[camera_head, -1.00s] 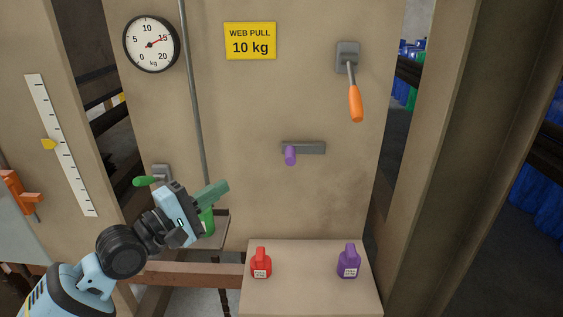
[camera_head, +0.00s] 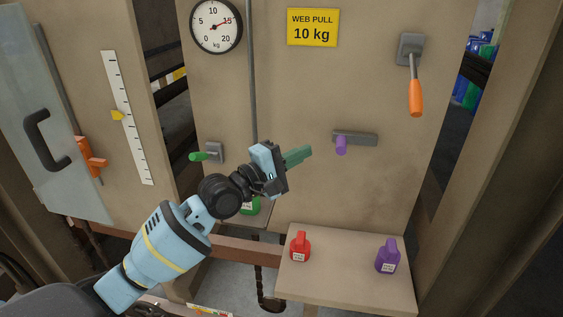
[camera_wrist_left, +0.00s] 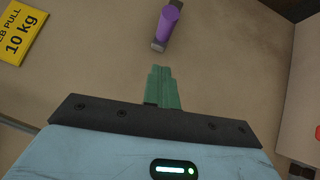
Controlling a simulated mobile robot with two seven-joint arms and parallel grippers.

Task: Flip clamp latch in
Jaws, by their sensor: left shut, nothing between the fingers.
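I cannot tell for sure which fitting is the clamp latch. A purple knob (camera_head: 341,145) sits at the left end of a grey bar (camera_head: 362,138) on the tan panel. It also shows in the left wrist view (camera_wrist_left: 167,22), beyond the fingertips. An orange-handled lever (camera_head: 415,97) hangs down from a grey plate at the upper right. A green-handled lever (camera_head: 200,156) points left from a grey plate at the left. My left gripper (camera_head: 306,152) is shut and empty, its green fingers just left of the purple knob, apart from it; they show in the left wrist view (camera_wrist_left: 160,76).
A shelf (camera_head: 340,276) below bears a red weight (camera_head: 300,247) and a purple weight (camera_head: 387,256). A green weight (camera_head: 249,204) is partly hidden behind my arm. A gauge (camera_head: 216,26) and yellow sign (camera_head: 313,27) are above. An orange clamp-like piece (camera_head: 91,157) is at left.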

